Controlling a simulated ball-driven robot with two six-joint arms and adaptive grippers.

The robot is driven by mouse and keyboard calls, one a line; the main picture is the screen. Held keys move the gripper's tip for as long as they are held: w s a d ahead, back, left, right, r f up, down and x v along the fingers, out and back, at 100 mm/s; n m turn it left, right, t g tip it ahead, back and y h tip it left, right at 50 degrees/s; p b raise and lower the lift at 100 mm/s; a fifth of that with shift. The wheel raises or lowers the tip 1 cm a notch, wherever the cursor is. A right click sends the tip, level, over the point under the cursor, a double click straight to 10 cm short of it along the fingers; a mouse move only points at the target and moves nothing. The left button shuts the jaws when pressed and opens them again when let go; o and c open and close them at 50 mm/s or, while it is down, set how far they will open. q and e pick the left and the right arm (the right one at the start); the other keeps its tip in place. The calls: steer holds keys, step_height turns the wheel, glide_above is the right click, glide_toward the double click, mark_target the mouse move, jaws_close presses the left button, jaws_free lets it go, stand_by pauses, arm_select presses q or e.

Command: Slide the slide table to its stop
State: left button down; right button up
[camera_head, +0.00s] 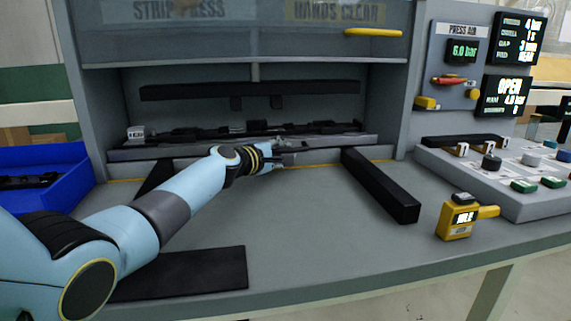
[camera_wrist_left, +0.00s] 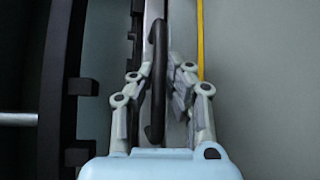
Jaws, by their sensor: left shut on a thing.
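The slide table (camera_head: 335,142) is a long grey plate carrying a dark strip-like part (camera_head: 210,131). It sits inside the press opening, beneath the black upper bar (camera_head: 250,91), at the far end of the two black rails. My left gripper (camera_head: 284,152) is at the table's front edge. In the left wrist view my left gripper (camera_wrist_left: 161,95) has its fingers on either side of a black bar handle (camera_wrist_left: 157,80) and is shut on it. The handle is mostly hidden by the gripper in the head view. My right gripper is out of view.
The right rail (camera_head: 385,187) runs toward the bench front; my left arm covers much of the left one. A blue bin (camera_head: 70,190) is left. A black mat (camera_head: 190,272) lies in front. The panel reads OPEN.

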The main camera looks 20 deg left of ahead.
arm_select(q)
steer(key=shift+w+a+r, duration=0.1)
steer(key=shift+r, duration=0.25)
steer(key=c, duration=1.7)
jaws_free()
steer(key=shift+w, duration=0.1)
steer(key=o, duration=0.4)
steer(key=shift+a+f, duration=0.1)
steer(key=shift+f, duration=0.05)
steer(key=shift+c, duration=0.2)
steer(key=shift+f, duration=0.1)
steer(key=shift+s, duration=0.3)
steer(key=v, duration=1.1)
steer(key=shift+s, duration=0.25)
